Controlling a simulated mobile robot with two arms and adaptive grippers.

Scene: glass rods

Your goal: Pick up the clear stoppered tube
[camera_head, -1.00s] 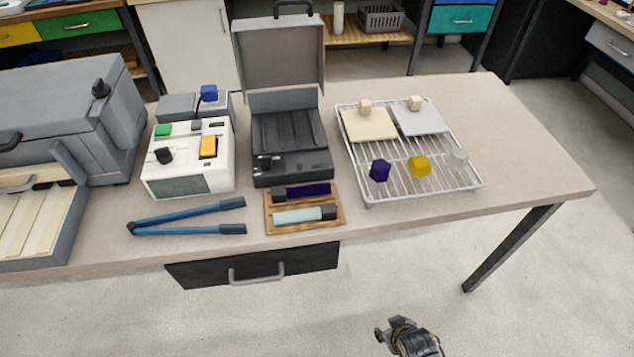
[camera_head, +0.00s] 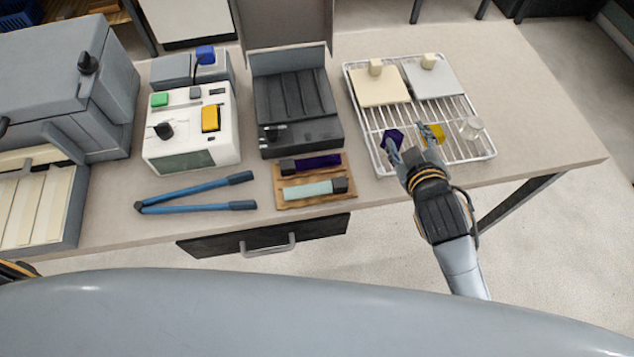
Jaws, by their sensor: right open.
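A pale, see-through tube (camera_head: 306,190) with a dark stopper at its right end lies on a small wooden tray (camera_head: 282,204) near the front of the table. A dark purple tube (camera_head: 310,163) with a dark end lies behind it on the same tray. My right gripper (camera_head: 409,142) is open, its fingers over the front of the wire rack, to the right of the tray and apart from both tubes. It partly covers the yellow piece. My left gripper is out of view; only a sliver of my left arm shows at the left edge.
The wire rack (camera_head: 373,152) holds a purple piece (camera_head: 391,139), a yellow piece (camera_head: 437,132), a clear glass piece (camera_head: 472,128) and two lidded plates. Blue tongs (camera_head: 195,206) lie left of the tray. A dark open case (camera_head: 297,110) stands behind it. Table is bare at right.

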